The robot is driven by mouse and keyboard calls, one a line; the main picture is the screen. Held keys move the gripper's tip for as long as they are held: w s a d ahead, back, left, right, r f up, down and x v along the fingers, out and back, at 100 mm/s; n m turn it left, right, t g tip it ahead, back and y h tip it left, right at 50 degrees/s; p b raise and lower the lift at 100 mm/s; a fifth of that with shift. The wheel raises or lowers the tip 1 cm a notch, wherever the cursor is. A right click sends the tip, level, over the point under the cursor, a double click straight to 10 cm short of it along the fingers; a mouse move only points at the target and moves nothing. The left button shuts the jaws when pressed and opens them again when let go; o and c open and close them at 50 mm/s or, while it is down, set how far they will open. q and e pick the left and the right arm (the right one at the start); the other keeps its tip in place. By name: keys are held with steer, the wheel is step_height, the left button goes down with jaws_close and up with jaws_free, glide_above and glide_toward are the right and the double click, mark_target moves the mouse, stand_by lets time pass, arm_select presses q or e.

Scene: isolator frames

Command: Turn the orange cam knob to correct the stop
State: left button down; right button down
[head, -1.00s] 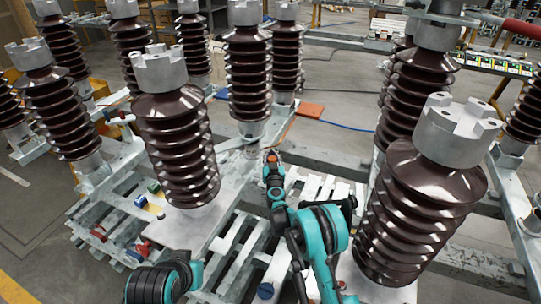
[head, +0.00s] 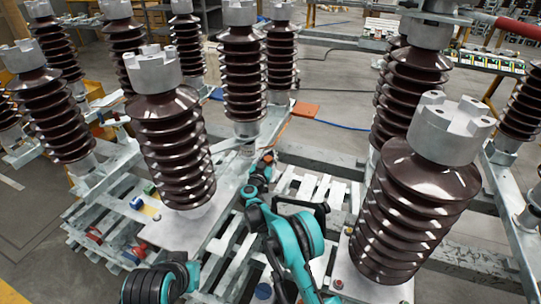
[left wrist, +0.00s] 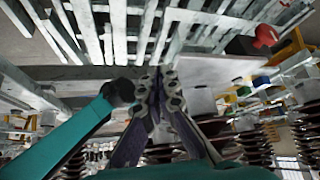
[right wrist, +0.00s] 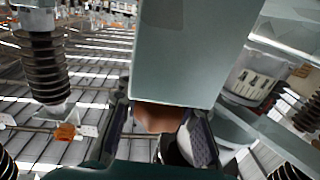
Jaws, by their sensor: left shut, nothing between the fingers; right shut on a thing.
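The orange cam knob (head: 268,156) shows as a small spot at the foot of a central ribbed insulator in the head view. My right gripper (head: 264,163) reaches it from the front. In the right wrist view the knob, in brownish shade (right wrist: 156,117), lies between the two dark fingers (right wrist: 158,135), which are shut on it under a pale grey beam (right wrist: 190,50). The beam hides its upper part, so its angle and the stop cannot be made out. My left gripper (left wrist: 160,82) is shut and empty in the left wrist view, away from the knob.
Tall brown insulators stand close on both sides, the nearest at the left (head: 172,135) and right (head: 415,205). Slatted pale pallets (head: 310,190) lie below. An orange pad (head: 305,109) lies on the floor beyond.

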mark_target(268, 161)
steer(key=shift+f, duration=0.1)
steer(key=c, duration=1.1)
jaws_free()
steer(key=v, duration=0.7)
steer(key=shift+s+a, duration=0.1)
steer(key=shift+s, duration=0.2)
